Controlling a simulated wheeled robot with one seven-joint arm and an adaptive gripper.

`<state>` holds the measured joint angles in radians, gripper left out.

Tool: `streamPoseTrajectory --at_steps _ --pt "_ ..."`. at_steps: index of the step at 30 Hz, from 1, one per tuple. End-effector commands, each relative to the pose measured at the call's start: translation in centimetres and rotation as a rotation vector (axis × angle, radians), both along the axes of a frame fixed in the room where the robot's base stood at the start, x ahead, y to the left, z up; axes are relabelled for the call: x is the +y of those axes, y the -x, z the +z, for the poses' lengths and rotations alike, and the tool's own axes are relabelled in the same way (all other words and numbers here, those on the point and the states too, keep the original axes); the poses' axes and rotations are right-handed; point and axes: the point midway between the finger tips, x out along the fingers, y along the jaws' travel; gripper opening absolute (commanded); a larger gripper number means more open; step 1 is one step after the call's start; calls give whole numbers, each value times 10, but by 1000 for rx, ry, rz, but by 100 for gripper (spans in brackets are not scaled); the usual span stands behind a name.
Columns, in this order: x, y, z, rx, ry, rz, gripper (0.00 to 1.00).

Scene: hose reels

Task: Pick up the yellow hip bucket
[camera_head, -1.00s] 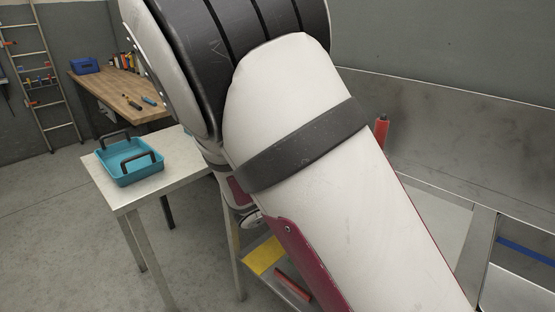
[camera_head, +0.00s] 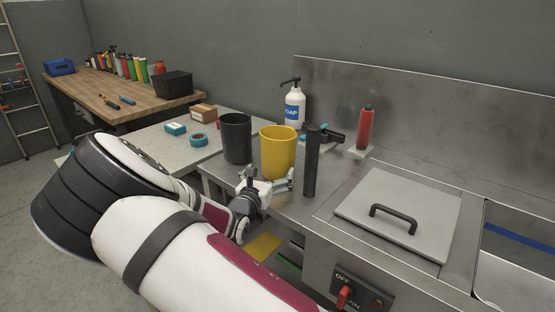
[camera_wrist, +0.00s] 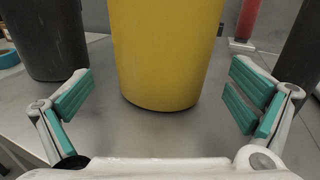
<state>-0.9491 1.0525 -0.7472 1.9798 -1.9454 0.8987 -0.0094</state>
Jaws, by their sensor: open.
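The yellow hip bucket (camera_head: 278,152) stands upright on the steel counter, between a black bucket and a black upright post. In the wrist view the yellow bucket (camera_wrist: 166,50) fills the middle, with its base on the counter and its top out of frame. My gripper (camera_head: 268,186) is at the near side of the bucket, low over the counter edge. In the wrist view my gripper (camera_wrist: 158,98) is open, one teal-padded finger to each side of the bucket's lower part. Gaps show between both pads and the bucket.
A black bucket (camera_head: 236,138) stands close left, and a black post (camera_head: 311,162) close right. Behind are a soap bottle (camera_head: 294,106) and a red cylinder (camera_head: 364,128). A lidded panel (camera_head: 398,212) lies right. Teal tape (camera_head: 198,140) and boxes are on the left table.

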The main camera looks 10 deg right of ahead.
Motion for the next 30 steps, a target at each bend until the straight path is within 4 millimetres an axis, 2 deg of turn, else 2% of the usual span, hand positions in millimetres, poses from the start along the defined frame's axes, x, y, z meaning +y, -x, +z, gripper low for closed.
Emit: streamPoseTrajectory --at_steps 8,18,25,30 --pt "-10 -13 -1 -1 -1 -1 100" --pt "-35 -48 -2 0 0 -2 100" --pt "-35 -49 -1 0 -1 -1 100" --pt "-35 -49 -1 0 -1 -1 61"
